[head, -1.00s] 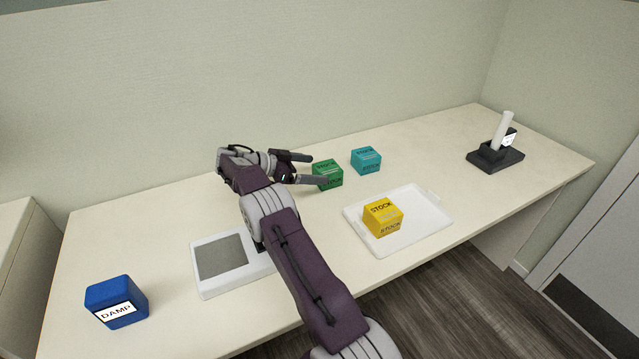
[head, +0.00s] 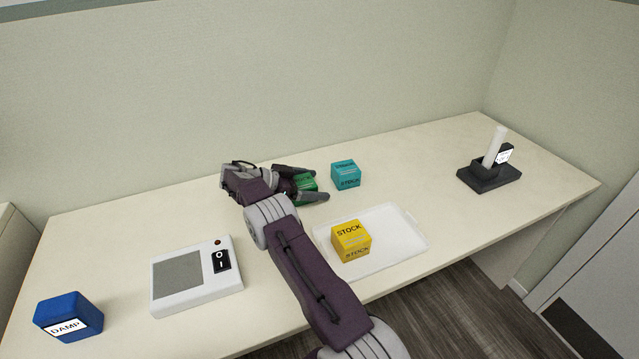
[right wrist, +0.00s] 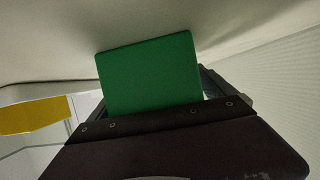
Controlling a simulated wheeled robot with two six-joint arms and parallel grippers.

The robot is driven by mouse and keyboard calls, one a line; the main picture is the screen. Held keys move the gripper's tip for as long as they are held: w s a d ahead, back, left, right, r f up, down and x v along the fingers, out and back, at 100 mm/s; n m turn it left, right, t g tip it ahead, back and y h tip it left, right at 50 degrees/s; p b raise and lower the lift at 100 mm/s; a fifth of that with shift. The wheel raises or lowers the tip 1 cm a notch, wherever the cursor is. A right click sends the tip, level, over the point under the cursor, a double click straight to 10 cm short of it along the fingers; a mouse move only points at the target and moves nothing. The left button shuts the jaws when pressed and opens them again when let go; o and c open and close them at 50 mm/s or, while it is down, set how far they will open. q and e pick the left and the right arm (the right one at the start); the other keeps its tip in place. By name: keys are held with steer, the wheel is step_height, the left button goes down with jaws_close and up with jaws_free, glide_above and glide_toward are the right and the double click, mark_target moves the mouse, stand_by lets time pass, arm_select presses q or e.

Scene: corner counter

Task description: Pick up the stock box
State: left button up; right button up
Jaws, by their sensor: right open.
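Three boxes labelled STOCK are on the counter: a green box (head: 306,182), a teal box (head: 345,175) and a yellow box (head: 351,241) on a white tray (head: 404,239). My right gripper (head: 319,184) is open, with one finger on the far side of the green box and one on the near side, partly hiding it. In the right wrist view the green box (right wrist: 150,75) rises beyond the dark gripper body. I cannot tell whether the fingers touch it. My left gripper is not in view.
A device with a grey pad and switch (head: 196,277) is at front left. A blue box labelled DAMP (head: 69,316) is near the left end. A dark stand holding a white stick (head: 489,176) is at the right. The wall runs behind the counter.

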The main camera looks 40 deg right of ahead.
mark_target(310, 180)
steer(key=shift+d+f, duration=0.1)
steer(key=shift+w+a, duration=0.1)
steer(key=shift+a, duration=0.25)
steer(key=shift+w+a+r, duration=0.1)
steer(key=shift+a+r, duration=0.2)
steer(key=shift+a, duration=0.05)
steer(key=c, duration=0.4)
steer(key=shift+d+f, duration=0.1)
steer(key=shift+d, duration=0.05)
steer(key=c, duration=1.3)
steer(key=shift+o, duration=0.2)
steer(key=shift+r, duration=0.5)
step_height(310, 180, up, 3)
steer(key=shift+r+p, duration=0.15)
steer(key=shift+p, duration=0.2)
steer(key=s+d+r, duration=0.3)
steer(key=s+r, duration=0.3)
steer(key=s, duration=0.5)
steer(key=shift+r+b, duration=0.35)
steer(key=shift+b, duration=0.1)
